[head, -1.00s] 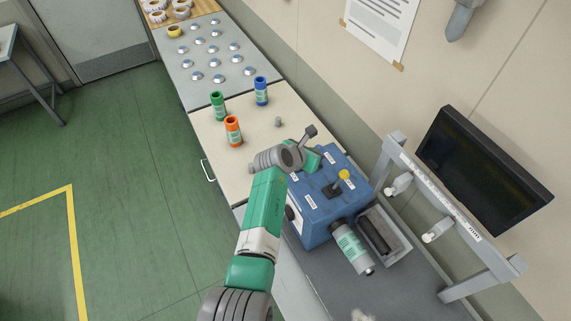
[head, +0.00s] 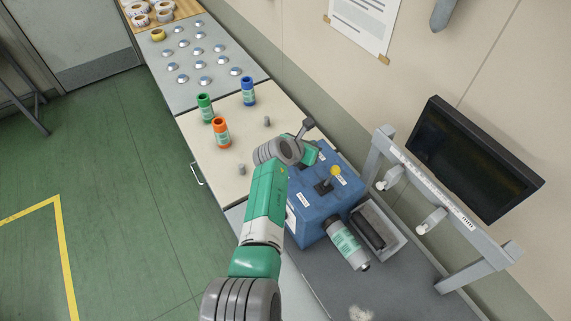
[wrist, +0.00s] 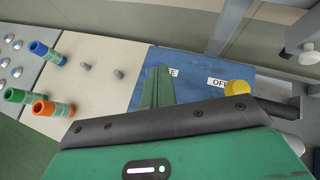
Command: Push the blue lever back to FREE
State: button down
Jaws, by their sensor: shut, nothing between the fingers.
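The blue machine box (head: 318,205) stands on the bench with a yellow-knobbed lever (head: 335,171) on its top. In the wrist view the yellow knob (wrist: 237,87) sits beside an OFF label (wrist: 217,82). Another label, ending in EE (wrist: 173,72), is partly covered by my fingers. I cannot make out a blue lever; the fingers or hand may hide it. My gripper (wrist: 157,72) is shut and empty over the box's top, to the left of the yellow knob. In the head view my green hand (head: 309,154) is over the box's far side, its fingertips hidden.
Green (head: 204,107), orange (head: 220,132) and blue (head: 248,91) cores stand on the cream bench top, with small grey pegs (head: 266,121) nearby. A silver cylinder (head: 347,244) and grey tray (head: 384,247) lie at the box's near right. A grey frame (head: 440,205) and monitor (head: 475,155) stand right.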

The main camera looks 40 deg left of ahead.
jog(key=shift+d, duration=0.1)
jog(key=s+d+r+p, duration=0.1)
jog(key=s+r+p, duration=0.6)
jog(key=r, duration=0.3)
jog(key=shift+s+d+r, duration=0.15)
jog(key=shift+d+r, duration=0.25)
